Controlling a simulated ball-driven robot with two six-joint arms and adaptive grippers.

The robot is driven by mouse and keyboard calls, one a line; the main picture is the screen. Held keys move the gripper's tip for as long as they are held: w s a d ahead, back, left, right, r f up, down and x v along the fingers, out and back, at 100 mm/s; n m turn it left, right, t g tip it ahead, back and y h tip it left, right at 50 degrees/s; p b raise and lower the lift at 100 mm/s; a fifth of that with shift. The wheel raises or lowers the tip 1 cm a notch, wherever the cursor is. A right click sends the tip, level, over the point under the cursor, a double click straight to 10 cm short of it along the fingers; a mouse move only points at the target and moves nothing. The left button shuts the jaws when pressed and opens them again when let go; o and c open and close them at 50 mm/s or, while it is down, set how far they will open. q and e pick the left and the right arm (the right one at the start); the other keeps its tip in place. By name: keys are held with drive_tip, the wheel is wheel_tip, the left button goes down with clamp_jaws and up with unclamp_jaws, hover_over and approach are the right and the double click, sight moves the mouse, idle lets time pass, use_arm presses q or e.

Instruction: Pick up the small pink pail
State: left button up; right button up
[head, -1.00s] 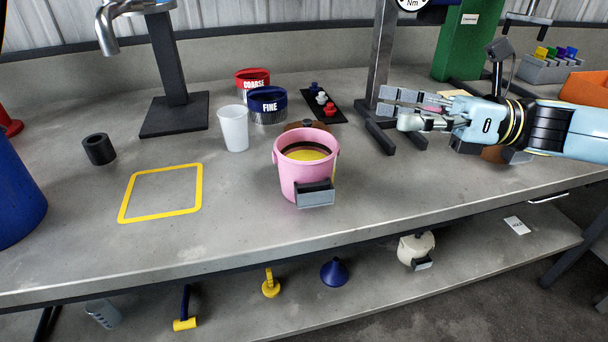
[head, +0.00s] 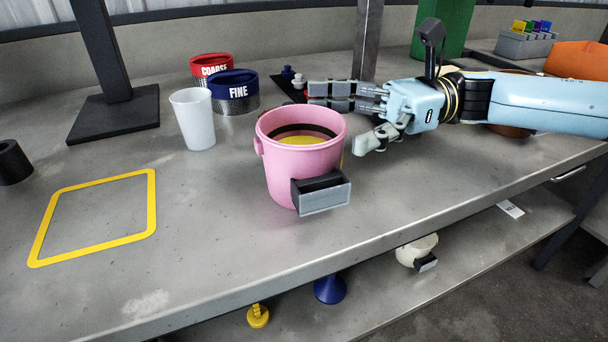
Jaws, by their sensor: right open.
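The small pink pail (head: 285,170) stands upright on the grey workbench, near the middle of the head view. Yellow contents and a dark band show inside its rim, and a grey and black block-shaped handle sticks out from its front right. My right gripper (head: 340,118) comes in from the right, at about rim height in the picture. Its fingers are spread open and empty, just right of and partly behind the pail. I cannot tell whether a fingertip touches the pail. My left gripper is out of view.
A white cup (head: 194,120), a red COARSE tin (head: 211,68) and a blue FINE tin (head: 235,92) stand behind and left of the pail. A yellow square outline (head: 151,200) marks clear bench at left. A metal post (head: 366,45) rises behind my right gripper.

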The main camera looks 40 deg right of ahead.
sight(261, 132)
drive_tip(key=b+x, duration=0.1)
drive_tip(key=x, duration=0.3)
drive_tip(key=shift+s+f+b, duration=0.1)
drive_tip(key=shift+s+b, duration=0.1)
drive_tip(key=shift+b, duration=0.1)
drive_tip(key=shift+w+a, duration=0.2)
drive_tip(key=shift+a, duration=0.4)
drive_tip(key=shift+c, duration=0.7)
drive_tip(key=c, duration=1.4)
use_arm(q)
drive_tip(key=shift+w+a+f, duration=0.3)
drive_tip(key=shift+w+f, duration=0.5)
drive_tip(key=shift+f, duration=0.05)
use_arm(e)
drive_tip(key=shift+o, duration=0.2)
